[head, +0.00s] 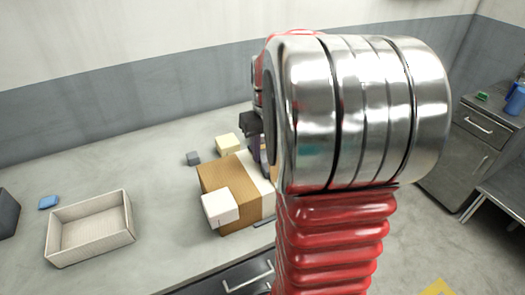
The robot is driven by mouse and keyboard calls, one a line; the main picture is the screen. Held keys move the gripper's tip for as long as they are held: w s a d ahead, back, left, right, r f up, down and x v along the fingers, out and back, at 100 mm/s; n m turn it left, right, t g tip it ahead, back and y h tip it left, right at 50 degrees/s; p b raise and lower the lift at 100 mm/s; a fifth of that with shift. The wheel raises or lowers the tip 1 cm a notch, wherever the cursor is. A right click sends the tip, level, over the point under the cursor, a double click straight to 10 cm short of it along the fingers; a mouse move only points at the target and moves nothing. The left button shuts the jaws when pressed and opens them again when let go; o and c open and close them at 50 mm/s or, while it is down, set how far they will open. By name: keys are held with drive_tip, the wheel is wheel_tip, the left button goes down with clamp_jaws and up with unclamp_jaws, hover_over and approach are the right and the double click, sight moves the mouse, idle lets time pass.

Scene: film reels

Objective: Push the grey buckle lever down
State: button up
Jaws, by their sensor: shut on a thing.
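A brown box (228,184) with a pale band across its right part sits on the grey counter. I cannot make out the grey buckle lever; my arm covers the box's right side. My gripper (260,152) shows only as a dark sliver at the box's far right edge, left of my large silver and red arm. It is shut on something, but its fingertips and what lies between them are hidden. I cannot tell how the gripper stands to the lever.
A white block (220,207) is at the box's front left corner. A cream block (228,145) and a small grey cube (193,158) lie behind it. An open beige tray (92,229) and a blue piece (48,202) are at left. The counter between tray and box is clear.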

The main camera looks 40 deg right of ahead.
drive_tip(key=o, duration=1.1)
drive_tip(key=shift+c, duration=0.2)
drive_tip(key=shift+r, duration=0.1)
wheel_tip(320, 180, up, 14)
drive_tip(key=s, duration=0.1)
drive_tip(key=shift+s+a+f, duration=0.2)
drive_tip(key=shift+s+f, duration=0.05)
drive_tip(key=shift+s, duration=0.05)
